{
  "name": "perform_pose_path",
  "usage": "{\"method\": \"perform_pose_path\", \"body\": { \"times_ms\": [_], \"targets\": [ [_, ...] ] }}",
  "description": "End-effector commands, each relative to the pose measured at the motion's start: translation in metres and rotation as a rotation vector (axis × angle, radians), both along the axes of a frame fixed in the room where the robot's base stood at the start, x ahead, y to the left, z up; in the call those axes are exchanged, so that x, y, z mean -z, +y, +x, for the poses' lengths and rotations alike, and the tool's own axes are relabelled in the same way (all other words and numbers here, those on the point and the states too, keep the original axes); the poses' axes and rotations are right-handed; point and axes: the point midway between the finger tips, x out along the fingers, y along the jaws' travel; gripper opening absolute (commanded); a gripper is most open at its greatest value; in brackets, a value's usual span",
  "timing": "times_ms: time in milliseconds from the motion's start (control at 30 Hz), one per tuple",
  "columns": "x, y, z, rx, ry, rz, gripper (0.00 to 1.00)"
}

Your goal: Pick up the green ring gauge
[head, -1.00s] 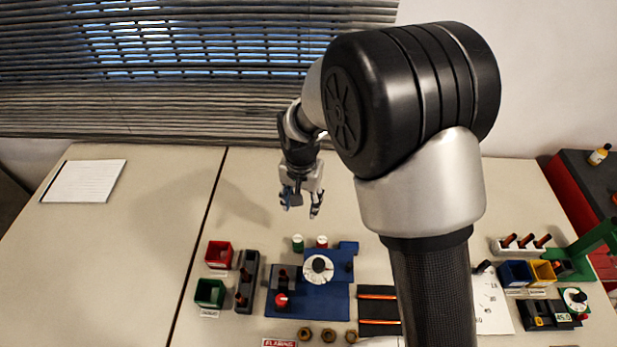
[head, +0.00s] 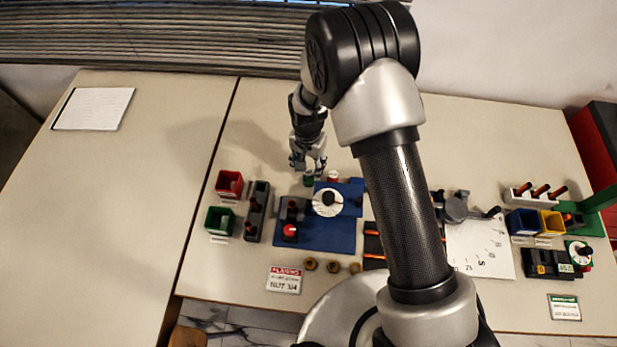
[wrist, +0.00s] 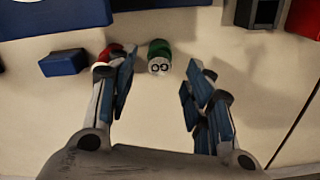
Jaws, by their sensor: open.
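The green ring gauge (wrist: 159,57) is a small green cylinder with a white marked face. In the wrist view it sits on the pale table, upper middle, between and a little beyond my open fingertips. It also shows in the head view (head: 308,180), just below my gripper (head: 308,168). My gripper also shows in the wrist view (wrist: 158,75); its blue-padded fingers are apart with nothing between them. A red ring gauge (head: 333,176) with a white top stands just right of the green one. In the wrist view the red one (wrist: 108,54) is partly hidden behind the left finger.
A blue fixture (head: 320,235) with a white dial (head: 327,203) lies in front of the gauges. A small blue block (wrist: 63,62) is near the red gauge. Red (head: 229,184) and green (head: 219,220) bins stand to the left. The table behind the gauges is clear.

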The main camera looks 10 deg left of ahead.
Motion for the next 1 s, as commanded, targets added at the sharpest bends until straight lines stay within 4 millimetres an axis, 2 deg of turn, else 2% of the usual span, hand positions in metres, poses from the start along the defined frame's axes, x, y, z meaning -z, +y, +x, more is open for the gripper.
{"method": "perform_pose_path", "body": {
  "times_ms": [167, 433, 667, 1000],
  "targets": [
    [0.011, 0.000, 0.000, 0.000, 0.001, -0.001, 0.47],
    [0.050, 0.000, 0.002, 0.000, 0.002, 0.000, 0.47],
    [0.052, 0.000, 0.002, 0.000, 0.000, 0.000, 0.47],
    [0.052, 0.000, 0.002, 0.000, 0.000, 0.000, 0.26]
  ]
}}
